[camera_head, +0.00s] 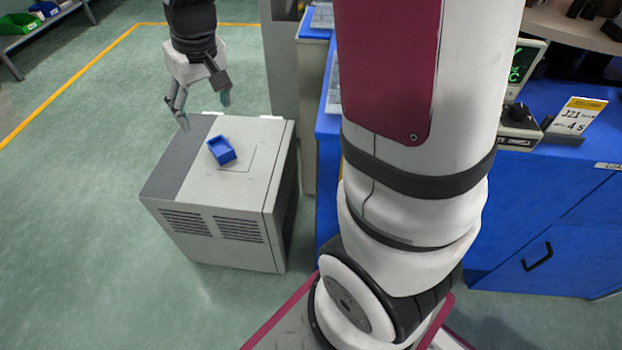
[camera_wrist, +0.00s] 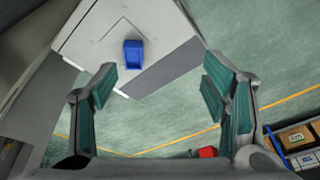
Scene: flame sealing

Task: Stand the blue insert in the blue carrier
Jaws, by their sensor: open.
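A small blue box-like piece (camera_head: 221,151) with a recessed top lies on the grey cabinet (camera_head: 252,190). I cannot tell whether it is the insert or the carrier; no second such piece is clearly seen. My gripper (camera_head: 205,112) is open and empty, above and slightly behind the blue piece in the head view. In the wrist view the blue piece (camera_wrist: 133,53) sits beyond the open fingers (camera_wrist: 160,90), a little left of their middle, apart from both.
A blue workbench (camera_head: 560,215) with a sign (camera_head: 577,115) and a green-lit display (camera_head: 523,65) stands at the right. A shelf with coloured bins (camera_head: 18,24) is at the far left. Green floor (camera_head: 70,200) is clear left of the cabinet.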

